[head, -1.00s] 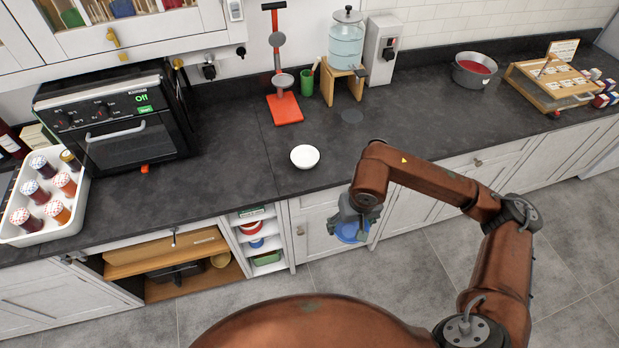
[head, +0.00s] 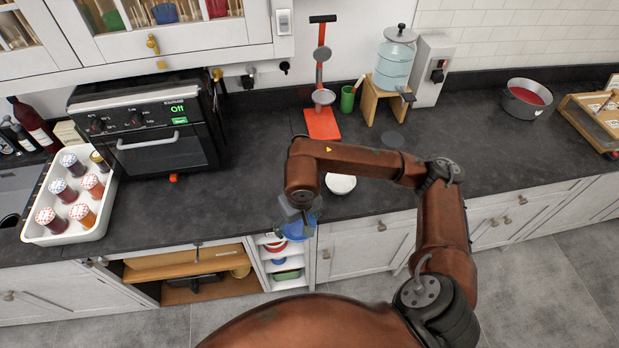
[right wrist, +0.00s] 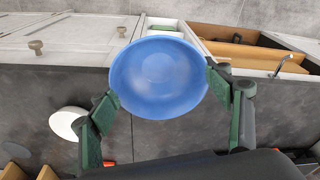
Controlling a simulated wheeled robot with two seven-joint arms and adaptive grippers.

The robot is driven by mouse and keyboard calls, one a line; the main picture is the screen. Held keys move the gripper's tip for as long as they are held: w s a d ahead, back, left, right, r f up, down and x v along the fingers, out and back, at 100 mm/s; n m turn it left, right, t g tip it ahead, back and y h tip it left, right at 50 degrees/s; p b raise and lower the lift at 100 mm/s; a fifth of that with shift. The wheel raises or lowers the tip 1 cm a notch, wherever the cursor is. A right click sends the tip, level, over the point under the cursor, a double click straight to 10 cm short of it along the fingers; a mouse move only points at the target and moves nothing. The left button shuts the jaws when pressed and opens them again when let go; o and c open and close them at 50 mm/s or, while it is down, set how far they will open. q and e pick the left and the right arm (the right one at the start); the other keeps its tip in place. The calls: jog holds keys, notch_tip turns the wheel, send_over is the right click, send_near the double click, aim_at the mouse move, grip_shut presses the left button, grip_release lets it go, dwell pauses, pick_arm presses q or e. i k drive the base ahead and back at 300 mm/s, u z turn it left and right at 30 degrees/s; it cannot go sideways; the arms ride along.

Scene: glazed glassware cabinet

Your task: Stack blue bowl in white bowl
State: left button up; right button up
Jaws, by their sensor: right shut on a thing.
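The blue bowl (head: 299,231) is held by my right gripper (head: 298,214) near the counter's front edge, in front of the open shelf unit. In the right wrist view the blue bowl (right wrist: 158,77) sits between the two green fingers of my right gripper (right wrist: 165,90), which touch its rim on both sides. The white bowl (head: 341,184) stands on the dark counter, just right of the gripper, partly behind my right arm. The white bowl also shows at the left in the right wrist view (right wrist: 67,123), apart from the blue bowl. My left gripper is not in view.
An oven (head: 148,128) and a white tray of jars (head: 72,230) stand on the left. A red stand (head: 322,122), a green cup (head: 347,98) and a water dispenser (head: 394,66) are at the back. The counter (head: 250,190) left of the white bowl is clear.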

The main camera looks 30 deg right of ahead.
aim_at(340, 183)
jog(key=z, duration=0.1)
jog(key=i, duration=0.85)
jog(key=z, duration=0.75)
